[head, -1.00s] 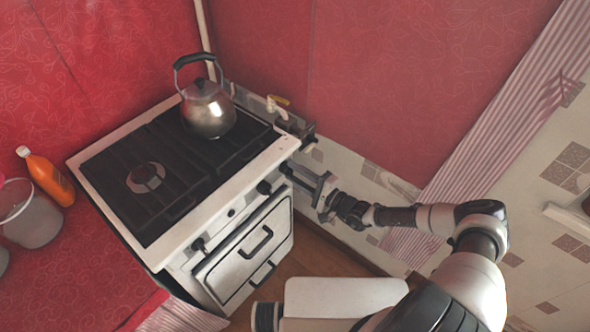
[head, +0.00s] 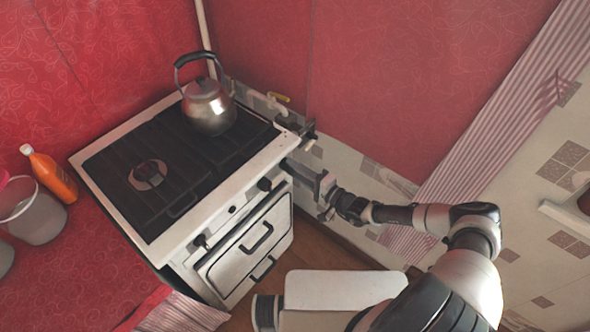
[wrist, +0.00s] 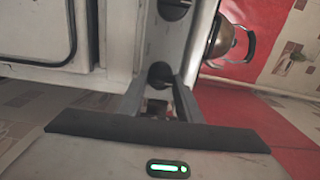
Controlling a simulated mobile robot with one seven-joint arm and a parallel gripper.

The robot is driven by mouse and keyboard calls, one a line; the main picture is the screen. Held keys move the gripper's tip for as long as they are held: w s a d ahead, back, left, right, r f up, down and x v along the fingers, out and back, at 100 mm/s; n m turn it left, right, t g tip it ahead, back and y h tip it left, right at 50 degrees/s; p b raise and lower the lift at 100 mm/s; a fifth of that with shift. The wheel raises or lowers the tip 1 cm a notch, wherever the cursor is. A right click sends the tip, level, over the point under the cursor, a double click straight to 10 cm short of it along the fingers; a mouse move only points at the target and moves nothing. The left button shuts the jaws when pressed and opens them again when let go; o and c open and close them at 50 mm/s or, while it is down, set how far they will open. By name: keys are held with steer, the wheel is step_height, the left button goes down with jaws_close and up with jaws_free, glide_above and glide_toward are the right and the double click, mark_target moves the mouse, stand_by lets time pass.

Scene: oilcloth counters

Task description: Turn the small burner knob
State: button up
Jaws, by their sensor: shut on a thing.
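The white stove (head: 165,250) stands in the corner, with dark knobs along its front panel. My gripper (head: 292,165) reaches the right end of that panel from the right. In the wrist view, my gripper's fingers (wrist: 160,84) are on either side of a dark round knob (wrist: 160,72) and shut on it. In the head view the fingers hide this knob. A second knob (wrist: 174,8) lies beyond it in the wrist view. In the head view, other knobs show at the middle (head: 264,184) and left (head: 201,242) of the panel. The knob's turn angle cannot be told.
A metal kettle (head: 208,108) stands on the back of the hob. The oven door handle (head: 257,238) sticks out below the knobs. An orange bottle (head: 50,174) and a grey bucket (head: 36,215) stand on the red counter at left. The tiled wall is close by my gripper.

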steer(key=o, duration=1)
steer(key=shift+o, duration=0.2)
steer(key=shift+d, duration=0.1)
steer(key=b+v, duration=0.1)
steer(key=v, duration=1.6)
steer(key=shift+s, duration=0.2)
